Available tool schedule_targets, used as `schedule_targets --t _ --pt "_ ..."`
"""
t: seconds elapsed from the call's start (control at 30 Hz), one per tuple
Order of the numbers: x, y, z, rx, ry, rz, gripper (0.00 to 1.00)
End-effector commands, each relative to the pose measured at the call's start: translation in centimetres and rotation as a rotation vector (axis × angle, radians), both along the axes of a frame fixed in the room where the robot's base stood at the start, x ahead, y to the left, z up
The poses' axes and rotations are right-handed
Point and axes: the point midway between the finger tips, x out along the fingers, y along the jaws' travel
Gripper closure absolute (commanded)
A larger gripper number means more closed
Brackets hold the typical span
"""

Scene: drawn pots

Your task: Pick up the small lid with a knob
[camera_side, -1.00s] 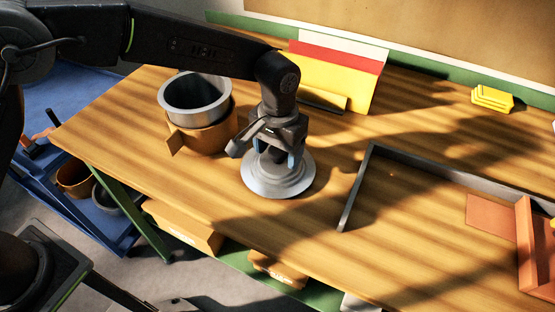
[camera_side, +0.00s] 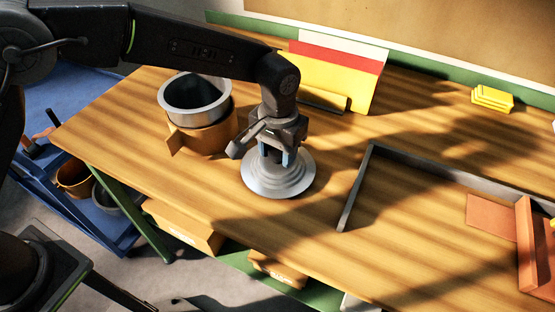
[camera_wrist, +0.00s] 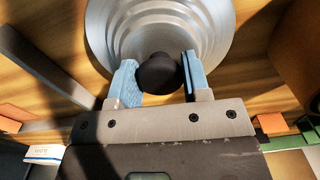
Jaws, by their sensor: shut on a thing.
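The small lid (camera_side: 277,183) is a round, stepped, silver metal disc lying on the wooden table, right of the pots. In the wrist view the lid (camera_wrist: 107,28) fills the top middle, and its round black knob (camera_wrist: 157,72) sits between my blue finger pads. My gripper (camera_wrist: 158,76) points down over the lid and is shut on the knob. It also shows in the side view (camera_side: 277,157), where the fingers hide the knob. The lid looks flat on the table; I cannot tell any gap beneath it.
A silver pot (camera_side: 196,97) sits in an orange-brown pot (camera_side: 212,138) just left of my gripper. A grey-edged tray area (camera_side: 352,195) lies to the right, with orange blocks (camera_side: 491,216) inside. A yellow and red panel (camera_side: 330,80) stands behind. Yellow pads (camera_side: 492,98) lie at the back right.

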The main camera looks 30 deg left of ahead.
Motion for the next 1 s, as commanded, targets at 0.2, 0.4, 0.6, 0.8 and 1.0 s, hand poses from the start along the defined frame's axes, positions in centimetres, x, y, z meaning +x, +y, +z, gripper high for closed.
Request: schedule_targets --t 0.2,0.4,0.6,0.8,1.0 --pt "0.0 0.0 0.6 -0.001 -0.002 0.0 0.82" --pt "0.0 0.0 1.7 -0.001 -0.002 0.0 0.82" --pt "0.0 0.0 2.8 -0.001 -0.003 0.0 0.82" --pt "0.0 0.0 3.9 -0.001 -0.002 0.0 0.82" --pt "0.0 0.0 4.1 0.0 0.0 0.0 0.82"
